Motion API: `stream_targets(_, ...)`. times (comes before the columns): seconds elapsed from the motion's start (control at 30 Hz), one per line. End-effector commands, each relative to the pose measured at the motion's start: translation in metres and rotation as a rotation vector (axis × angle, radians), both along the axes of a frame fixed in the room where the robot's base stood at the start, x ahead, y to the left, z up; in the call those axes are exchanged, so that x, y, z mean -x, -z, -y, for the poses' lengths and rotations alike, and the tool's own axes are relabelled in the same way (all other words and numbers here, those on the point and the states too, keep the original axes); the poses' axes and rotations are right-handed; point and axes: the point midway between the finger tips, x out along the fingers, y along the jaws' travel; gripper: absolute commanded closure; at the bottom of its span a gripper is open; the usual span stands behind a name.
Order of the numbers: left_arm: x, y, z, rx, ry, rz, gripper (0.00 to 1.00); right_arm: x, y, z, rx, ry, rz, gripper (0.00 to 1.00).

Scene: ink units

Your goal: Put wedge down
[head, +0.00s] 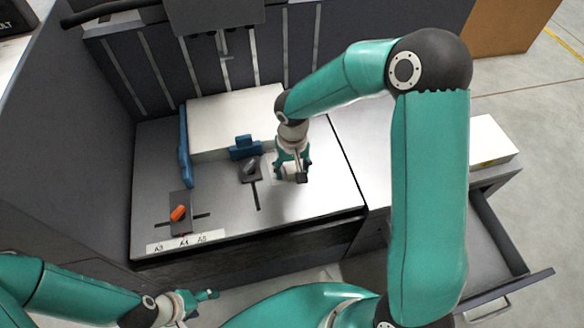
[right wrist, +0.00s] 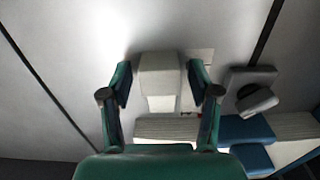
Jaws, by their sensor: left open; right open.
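A pale off-white block, seemingly the wedge (right wrist: 160,80), lies on the grey worktop (head: 310,210). In the right wrist view it sits between the two spread fingers of my right gripper (right wrist: 160,90), with a gap on each side. In the head view my right gripper (head: 292,172) is low over the worktop and hides most of the block. My left gripper (head: 198,300) is open and empty at the bottom left, in front of the worktop's front edge.
A white paper stack (head: 235,115) lies behind, with a blue side guide (head: 185,150) and blue stop (head: 244,148). A grey knob (head: 250,168) and an orange knob (head: 179,213) sit on dark slotted plates. An open drawer (head: 490,250) stands at right.

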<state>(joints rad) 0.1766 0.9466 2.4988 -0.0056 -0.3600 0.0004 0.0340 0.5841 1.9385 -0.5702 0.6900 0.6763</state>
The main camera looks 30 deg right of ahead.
Motion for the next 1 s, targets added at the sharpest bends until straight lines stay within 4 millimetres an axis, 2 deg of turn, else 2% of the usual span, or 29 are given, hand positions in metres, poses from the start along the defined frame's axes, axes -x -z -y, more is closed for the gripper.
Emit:
stream_targets(0.17,0.0,-0.008,0.0,0.0,0.0,0.0,0.33,-0.001,-0.023,0.0,0.0,0.001,0.004,0.38)
stream_targets(0.4,0.0,-0.022,0.0,0.0,0.0,0.0,0.33,-0.001,-0.073,0.0,0.0,0.0,0.005,0.38)
stream_targets(0.6,0.0,-0.03,0.0,0.0,0.0,0.0,0.33,-0.001,-0.106,0.0,0.0,0.001,0.003,0.38)
stream_targets(0.8,0.0,-0.033,0.0,0.0,0.0,0.0,0.33,0.0,-0.12,0.0,0.0,0.001,0.001,0.38)
stream_targets(1.0,0.0,-0.032,0.0,0.0,0.0,0.0,0.33,0.0,-0.121,0.0,0.0,0.001,0.0,0.38)
